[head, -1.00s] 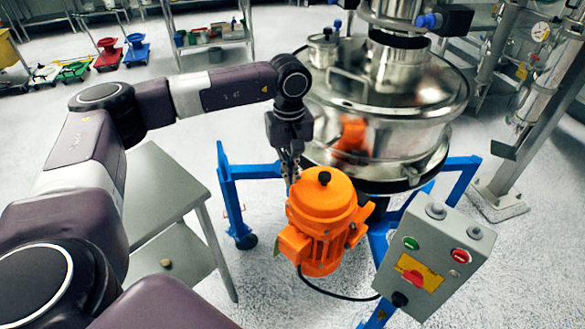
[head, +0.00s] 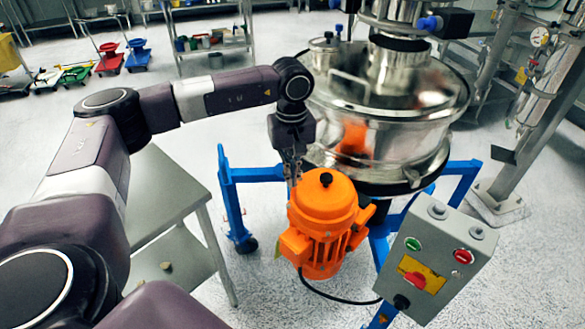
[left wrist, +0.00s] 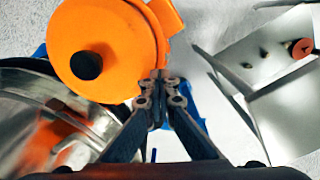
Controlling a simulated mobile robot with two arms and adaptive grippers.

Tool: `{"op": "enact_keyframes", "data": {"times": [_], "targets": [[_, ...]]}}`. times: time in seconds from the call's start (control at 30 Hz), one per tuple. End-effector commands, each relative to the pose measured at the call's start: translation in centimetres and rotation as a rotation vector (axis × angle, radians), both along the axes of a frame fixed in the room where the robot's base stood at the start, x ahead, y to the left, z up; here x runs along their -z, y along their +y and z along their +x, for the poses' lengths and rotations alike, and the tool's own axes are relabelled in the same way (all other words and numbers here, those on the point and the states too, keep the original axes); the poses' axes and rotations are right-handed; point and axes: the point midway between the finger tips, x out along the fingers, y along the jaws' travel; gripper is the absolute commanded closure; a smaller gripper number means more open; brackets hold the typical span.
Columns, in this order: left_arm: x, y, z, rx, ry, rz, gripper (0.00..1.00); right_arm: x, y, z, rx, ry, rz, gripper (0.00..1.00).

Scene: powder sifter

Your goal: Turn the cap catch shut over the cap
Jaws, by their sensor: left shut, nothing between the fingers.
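My left gripper (head: 294,182) points down at the back-left edge of the orange motor (head: 322,205), in front of the steel sifter (head: 385,125). Its fingers are together and empty. In the left wrist view the fingertips (left wrist: 158,76) are close to the rim of the motor's round orange cover (left wrist: 105,45), which has a black knob (left wrist: 86,65) on top. I cannot tell whether they touch it. I cannot make out the cap catch or the cap with certainty in either view. My right gripper is not in view.
A grey control box (head: 430,260) with buttons stands right of the motor, and a black cable hangs below it. A blue frame (head: 228,190) carries the sifter. A grey table (head: 150,185) stands at the left. Open floor lies between the table and frame.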

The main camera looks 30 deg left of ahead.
Motion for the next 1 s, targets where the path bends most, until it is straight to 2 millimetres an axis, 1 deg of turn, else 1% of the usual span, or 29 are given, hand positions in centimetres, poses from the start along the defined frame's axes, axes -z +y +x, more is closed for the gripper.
{"op": "enact_keyframes", "data": {"times": [0.03, 0.5, 0.67, 1.0], "targets": [[1.05, -0.28, -0.21, 0.005, 0.012, 0.0, 1.0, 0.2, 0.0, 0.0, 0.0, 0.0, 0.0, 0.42], [1.06, -0.43, 0.56, 0.004, 0.009, 0.001, 1.0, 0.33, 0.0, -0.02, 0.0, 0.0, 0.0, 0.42], [1.05, -0.32, 0.48, 0.003, 0.009, 0.002, 1.0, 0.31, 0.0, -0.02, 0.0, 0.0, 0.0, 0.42], [0.98, 0.02, -0.32, 0.001, 0.012, 0.004, 1.0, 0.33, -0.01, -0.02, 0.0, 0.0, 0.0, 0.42]]}}
